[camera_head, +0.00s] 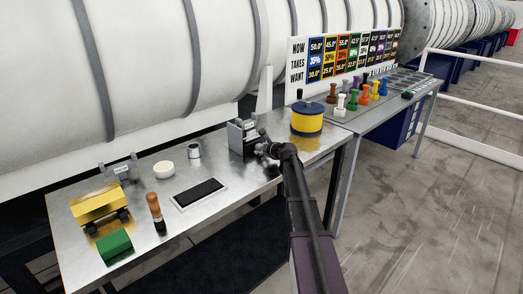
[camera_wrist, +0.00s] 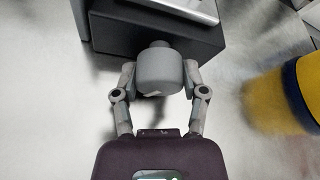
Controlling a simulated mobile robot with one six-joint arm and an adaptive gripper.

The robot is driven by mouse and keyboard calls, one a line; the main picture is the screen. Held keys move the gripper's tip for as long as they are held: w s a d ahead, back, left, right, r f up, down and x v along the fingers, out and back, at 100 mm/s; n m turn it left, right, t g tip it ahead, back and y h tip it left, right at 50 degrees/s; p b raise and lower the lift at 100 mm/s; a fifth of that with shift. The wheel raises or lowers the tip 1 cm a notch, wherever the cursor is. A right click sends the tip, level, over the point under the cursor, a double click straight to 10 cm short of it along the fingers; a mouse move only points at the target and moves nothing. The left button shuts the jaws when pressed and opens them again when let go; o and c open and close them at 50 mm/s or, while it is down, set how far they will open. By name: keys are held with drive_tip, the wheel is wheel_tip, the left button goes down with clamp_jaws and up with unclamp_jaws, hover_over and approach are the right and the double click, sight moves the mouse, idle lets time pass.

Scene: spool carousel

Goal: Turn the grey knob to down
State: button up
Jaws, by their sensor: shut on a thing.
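The grey knob (camera_wrist: 160,68) is a rounded grey cylinder on the front of a dark box (camera_wrist: 110,28) in the wrist view. My gripper (camera_wrist: 160,82) has one finger on each side of the knob and is shut on it. In the head view my gripper (camera_head: 268,150) is at the front of the grey box (camera_head: 242,136) on the metal table. My arm hides the knob there, and its pointing direction cannot be told.
A yellow and blue drum (camera_head: 307,124) stands close to the right of the box and also shows in the wrist view (camera_wrist: 285,95). A metal cup (camera_head: 194,150), white bowl (camera_head: 163,169) and black pad (camera_head: 198,193) are to the left. Several colored pieces stand on the right table.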

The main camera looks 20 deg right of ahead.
drive_tip(key=o, duration=1.2)
drive_tip(key=shift+c, duration=0.2)
